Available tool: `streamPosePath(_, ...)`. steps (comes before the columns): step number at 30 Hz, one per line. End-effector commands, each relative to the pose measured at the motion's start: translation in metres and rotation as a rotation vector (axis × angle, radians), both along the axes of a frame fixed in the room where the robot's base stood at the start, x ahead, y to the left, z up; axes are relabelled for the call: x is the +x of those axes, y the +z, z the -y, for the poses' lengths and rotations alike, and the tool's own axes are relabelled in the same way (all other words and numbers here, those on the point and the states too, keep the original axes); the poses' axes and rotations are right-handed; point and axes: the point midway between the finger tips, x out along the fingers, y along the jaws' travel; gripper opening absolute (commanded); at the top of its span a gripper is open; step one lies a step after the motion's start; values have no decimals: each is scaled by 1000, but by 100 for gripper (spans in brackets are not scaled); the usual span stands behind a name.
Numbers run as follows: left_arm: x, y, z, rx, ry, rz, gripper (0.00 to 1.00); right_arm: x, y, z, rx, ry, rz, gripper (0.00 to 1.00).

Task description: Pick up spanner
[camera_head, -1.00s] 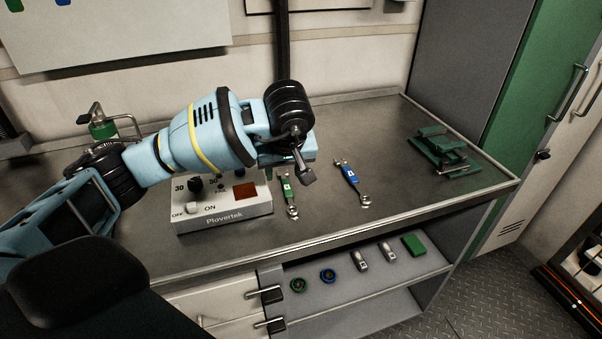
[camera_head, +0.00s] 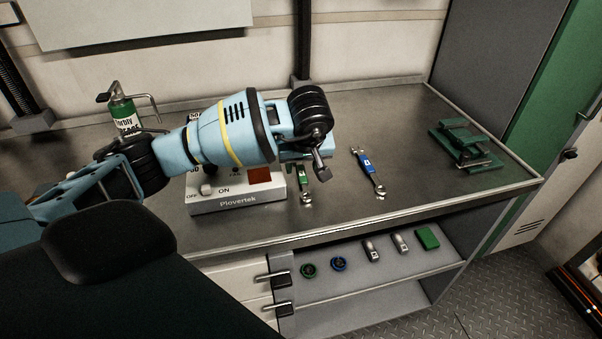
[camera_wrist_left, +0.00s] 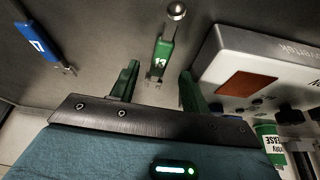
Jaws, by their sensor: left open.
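Two spanners lie on the dark metal worktop. The green spanner (camera_head: 303,178) is just right of the control box, its upper part hidden by my left gripper (camera_head: 320,163). The blue spanner (camera_head: 368,168) lies further right, clear of the gripper. In the left wrist view, the open left gripper (camera_wrist_left: 158,88) has its two green fingers apart. The green spanner, marked 13 (camera_wrist_left: 162,52), lies beyond the fingertips, roughly in line with the gap. Nothing is held. The blue spanner also shows at upper left there (camera_wrist_left: 38,42). My right gripper is out of view.
The white Plovertek control box (camera_head: 238,203) stands close left of the green spanner. A green-labelled can (camera_head: 124,115) is behind my arm. A green metal fixture (camera_head: 466,146) sits at the right. Small items lie on the shelf (camera_head: 350,285) below. Worktop around the blue spanner is clear.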

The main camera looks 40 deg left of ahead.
Motion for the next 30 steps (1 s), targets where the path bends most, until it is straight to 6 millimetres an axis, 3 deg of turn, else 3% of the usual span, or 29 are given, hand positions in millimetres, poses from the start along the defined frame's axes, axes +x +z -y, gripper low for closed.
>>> streamPosePath(6,6,-22,-7,0,1,0,46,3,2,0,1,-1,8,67)
streamPosePath(14,7,-24,-7,0,0,1,46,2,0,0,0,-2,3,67)
streamPosePath(25,7,-24,-7,0,1,2,1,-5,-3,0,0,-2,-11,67)
streamPosePath(30,7,-24,-7,0,1,2,0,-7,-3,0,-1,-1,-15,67)
